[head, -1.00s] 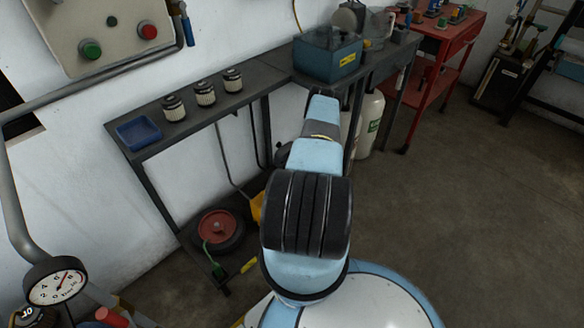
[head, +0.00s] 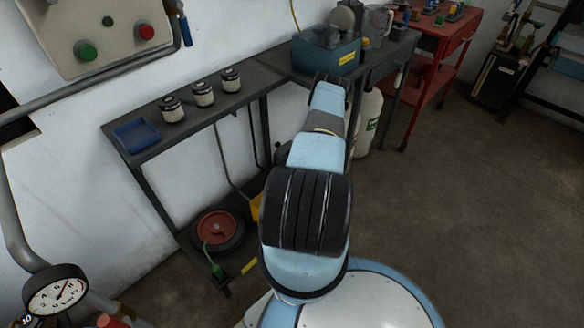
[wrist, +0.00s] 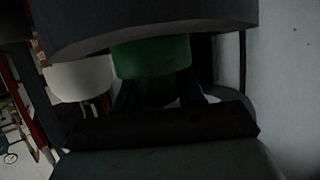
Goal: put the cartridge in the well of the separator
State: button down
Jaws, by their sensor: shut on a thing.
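My gripper (wrist: 157,92) shows in the dim wrist view, its two dark fingers closed on a green, round-sided thing (wrist: 152,56), which I take to be the cartridge. A wide dark grey curved shape sits against it at the picture's top; I cannot tell whether it is part of the cartridge. In the head view my own arm hides the gripper and what it holds. The teal box (head: 312,58) with a yellow label, on the bench at the back, looks like the separator. The far end of my arm is just in front of it. Its well cannot be made out.
Three pale ribbed filters with dark caps (head: 203,93) and a blue tray (head: 137,135) stand on the narrow shelf along the wall. A red trolley (head: 447,60) stands at right. White gas bottles (head: 367,120) stand under the bench.

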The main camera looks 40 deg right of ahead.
jog(key=shift+f, duration=0.45)
jog(key=c, duration=0.7)
grip_release()
jog(key=v, duration=1.2)
jog(key=shift+a, duration=0.1)
